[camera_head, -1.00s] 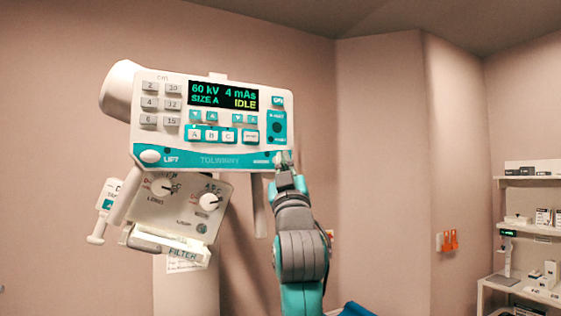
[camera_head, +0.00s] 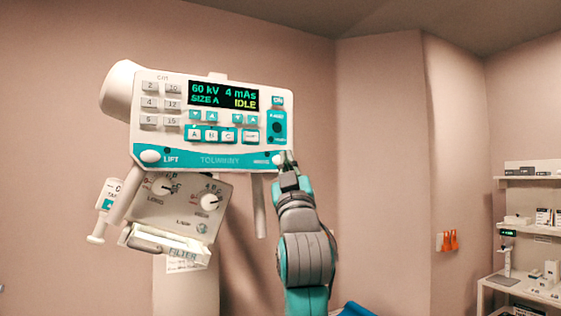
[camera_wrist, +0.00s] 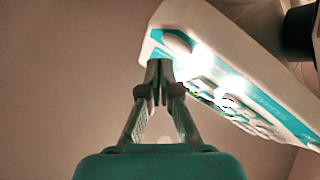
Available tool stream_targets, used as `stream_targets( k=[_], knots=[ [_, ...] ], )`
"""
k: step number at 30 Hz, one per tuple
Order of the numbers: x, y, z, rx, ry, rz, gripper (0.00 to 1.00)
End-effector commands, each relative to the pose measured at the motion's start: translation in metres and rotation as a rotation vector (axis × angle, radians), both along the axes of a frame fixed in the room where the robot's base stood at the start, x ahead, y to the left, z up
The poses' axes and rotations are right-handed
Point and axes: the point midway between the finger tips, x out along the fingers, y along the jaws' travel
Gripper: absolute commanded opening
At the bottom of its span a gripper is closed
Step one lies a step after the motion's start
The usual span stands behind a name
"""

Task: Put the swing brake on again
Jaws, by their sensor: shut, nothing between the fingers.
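The white and teal tube-head control panel (camera_head: 210,120) hangs at the upper left in the head view; its display reads 60 kV, 4 mAs, SIZE A, IDLE. A white oval button (camera_head: 150,156) marked LIFT is at its lower left. A matching white button (camera_head: 277,159) is at its lower right corner, beside a label too small to read. My gripper (camera_head: 288,158) is shut and empty, just right of that button. In the wrist view the closed fingertips (camera_wrist: 160,66) are by the panel's corner, just below a white button (camera_wrist: 177,42); contact cannot be judged.
Below the panel are a collimator box (camera_head: 180,205) with two knobs and a FILTER tray (camera_head: 165,246). A white handle bar (camera_head: 259,208) hangs left of my arm. Shelves (camera_head: 530,230) stand far right; the wall between is mostly clear.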

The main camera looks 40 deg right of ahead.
Motion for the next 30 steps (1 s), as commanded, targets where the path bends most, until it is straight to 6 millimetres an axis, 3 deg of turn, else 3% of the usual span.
stream_targets(
  k=[5,21,30],
  knots=[
    [-0.003,0.001,0.0,0.0,-0.001,-0.001,0.0],
    [-0.045,0.013,0.0,0.0,0.0,0.0,0.0],
    [-0.048,0.014,0.0,0.0,0.0,0.0,0.0]
  ],
)
